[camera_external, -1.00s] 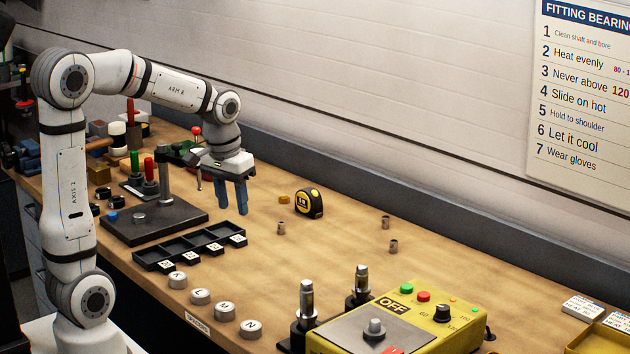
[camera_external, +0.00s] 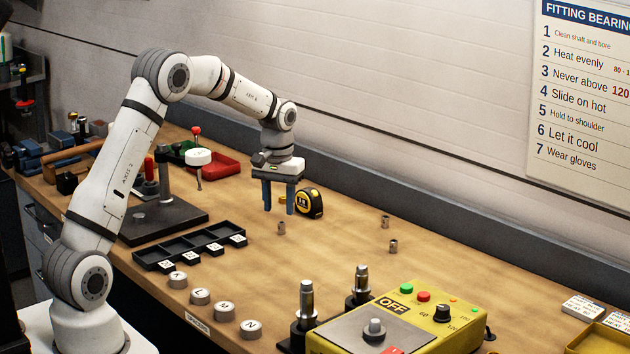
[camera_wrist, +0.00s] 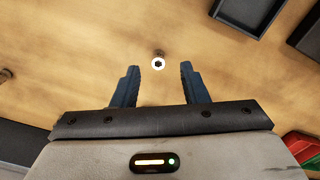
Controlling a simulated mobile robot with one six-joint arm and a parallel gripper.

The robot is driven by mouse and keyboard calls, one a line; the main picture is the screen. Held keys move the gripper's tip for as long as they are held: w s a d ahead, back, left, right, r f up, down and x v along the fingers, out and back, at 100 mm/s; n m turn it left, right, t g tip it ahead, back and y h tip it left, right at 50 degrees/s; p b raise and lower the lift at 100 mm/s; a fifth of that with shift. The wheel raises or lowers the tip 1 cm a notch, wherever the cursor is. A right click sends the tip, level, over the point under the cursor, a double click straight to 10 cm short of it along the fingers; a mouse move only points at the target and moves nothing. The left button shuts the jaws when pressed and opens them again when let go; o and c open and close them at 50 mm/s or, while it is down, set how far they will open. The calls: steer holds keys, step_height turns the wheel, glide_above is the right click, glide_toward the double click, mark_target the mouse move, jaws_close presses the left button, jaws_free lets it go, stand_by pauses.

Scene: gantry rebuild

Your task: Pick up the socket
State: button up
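A small metal socket (camera_external: 281,229) stands on the wooden bench, just below my gripper (camera_external: 279,209). In the wrist view this socket (camera_wrist: 158,63) shows its dark round opening, centred between my two blue fingers (camera_wrist: 158,74). My fingers are spread apart and point down, with nothing between them; the tips look above the socket. Two more sockets stand farther right, one behind (camera_external: 385,222) and one in front (camera_external: 393,246).
A yellow and black tape measure (camera_external: 310,203) stands close behind my gripper on the right. A black divided tray (camera_external: 190,250) and several round lettered buttons lie to the front left. A yellow control box (camera_external: 455,315) is at the front right.

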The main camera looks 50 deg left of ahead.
mark_target(281, 234)
steer(key=f, duration=0.2)
steer(key=f+p, duration=0.1)
steer(key=f, duration=0.2)
steer(key=shift+w, duration=0.2)
steer(key=shift+c, duration=0.4)
jaws_close()
